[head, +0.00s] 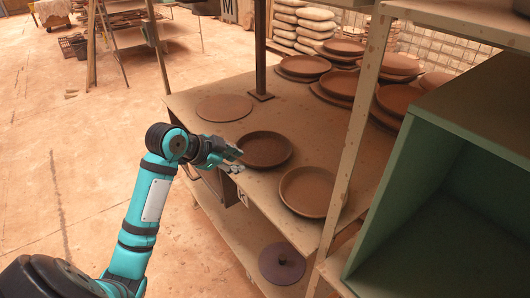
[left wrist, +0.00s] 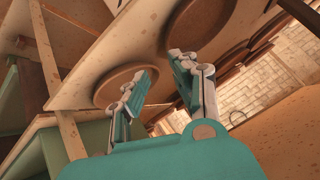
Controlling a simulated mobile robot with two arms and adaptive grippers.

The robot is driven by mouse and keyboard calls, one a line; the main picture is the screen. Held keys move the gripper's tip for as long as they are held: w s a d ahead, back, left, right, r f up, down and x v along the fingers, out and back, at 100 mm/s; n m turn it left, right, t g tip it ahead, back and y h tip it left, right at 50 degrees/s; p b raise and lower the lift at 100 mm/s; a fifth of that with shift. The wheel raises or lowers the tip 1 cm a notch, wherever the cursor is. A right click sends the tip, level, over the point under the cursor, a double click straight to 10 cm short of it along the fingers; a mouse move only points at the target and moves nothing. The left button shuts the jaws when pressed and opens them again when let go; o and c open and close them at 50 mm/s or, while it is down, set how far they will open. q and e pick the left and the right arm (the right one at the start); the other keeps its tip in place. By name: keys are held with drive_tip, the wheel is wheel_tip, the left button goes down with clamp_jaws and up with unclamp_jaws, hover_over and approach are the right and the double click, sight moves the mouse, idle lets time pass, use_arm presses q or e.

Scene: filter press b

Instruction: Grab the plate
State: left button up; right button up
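A round brown clay plate (head: 265,149) lies near the front edge of the wooden table (head: 222,141). A second brown plate (head: 308,191) lies to its right, also near the edge. My left gripper (head: 238,161) is at the table edge, beside the left rim of the first plate. In the left wrist view, the two fingers of my left gripper (left wrist: 160,78) are spread with a gap between them and nothing held. A plate (left wrist: 126,85) shows behind the left finger, and another plate (left wrist: 200,25) shows above the right finger. Whether a finger touches a rim is unclear. My right gripper is not in view.
A flat round disc (head: 224,108) lies at the table's left. Stacked plates (head: 305,66) stand farther back. A metal post (head: 260,50) rises from the table. A green box (head: 450,190) and shelf upright (head: 352,130) stand at right. The floor at left is mostly clear.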

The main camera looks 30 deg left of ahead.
use_arm(q)
drive_tip(key=a+r, duration=0.1)
drive_tip(key=r, duration=0.1)
drive_tip(key=p, duration=0.1)
approach(266, 164)
drive_tip(key=shift+w+d+r, duration=0.1)
drive_tip(key=shift+d+r, duration=0.05)
drive_tip(key=shift+d, duration=0.45)
drive_tip(key=shift+w+d+r, duration=0.1)
drive_tip(key=shift+d, duration=0.55)
drive_tip(key=shift+w+d+f, duration=0.15)
drive_tip(key=shift+w+f, duration=0.2)
drive_tip(key=shift+f, duration=0.05)
drive_tip(key=p+x, duration=0.1)
drive_tip(key=x, duration=0.4)
drive_tip(key=shift+f, duration=0.25)
drive_tip(key=shift+s, duration=0.15)
clamp_jaws()
